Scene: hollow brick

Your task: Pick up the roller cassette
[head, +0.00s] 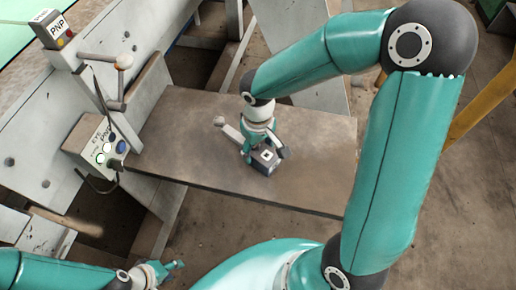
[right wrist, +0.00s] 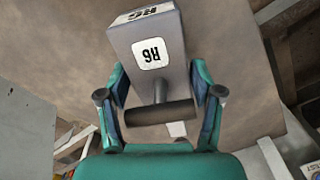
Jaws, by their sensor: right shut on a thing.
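The roller cassette (head: 265,160) is a small dark grey block with a white label, over the brown table plate in the head view. In the right wrist view the cassette (right wrist: 152,35) shows R6 labels on two faces and a dark roller on a short stem towards my palm. My right gripper (head: 266,153) is shut on it, with a finger on each side. I cannot tell whether the cassette touches the plate. My left gripper (head: 163,270) is low at the left, away from the cassette; its opening is unclear.
The table plate (head: 190,140) is mostly clear around the cassette. At the left stands a grey machine frame (head: 35,160) with a button box (head: 100,146), a knobbed lever (head: 122,64) and a block labelled PNP (head: 52,29). A yellow bar (head: 482,105) is at the right.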

